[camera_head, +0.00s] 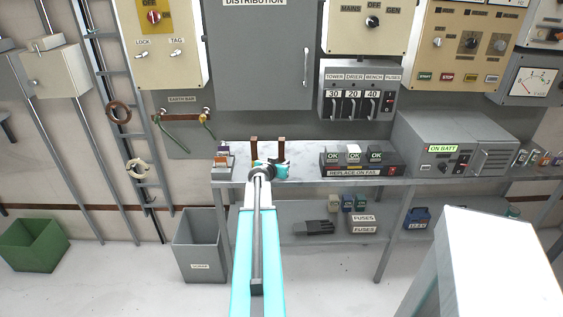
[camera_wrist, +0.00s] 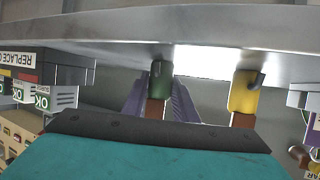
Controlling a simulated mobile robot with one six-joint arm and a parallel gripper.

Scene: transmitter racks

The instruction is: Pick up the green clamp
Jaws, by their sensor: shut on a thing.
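The green clamp (camera_wrist: 160,78), with a copper-brown bar at its lower end, shows in the middle of the wrist view. My gripper (camera_wrist: 158,96) has its purple ridged fingers on both sides of it and is shut on it. A yellow clamp (camera_wrist: 243,92) with a similar brown bar stands apart to the right in that view. In the head view my gripper (camera_head: 268,168) is at the shelf's front part, by two upright brown bars. It largely hides the clamps there.
The metal bench (camera_head: 305,180) holds a REPLACE ON FAS box (camera_head: 360,172) to the right and an ON BATT unit (camera_head: 453,145) further right. A small stand with a purple item (camera_head: 224,152) is close on the left. A grey bin (camera_head: 199,250) stands on the floor.

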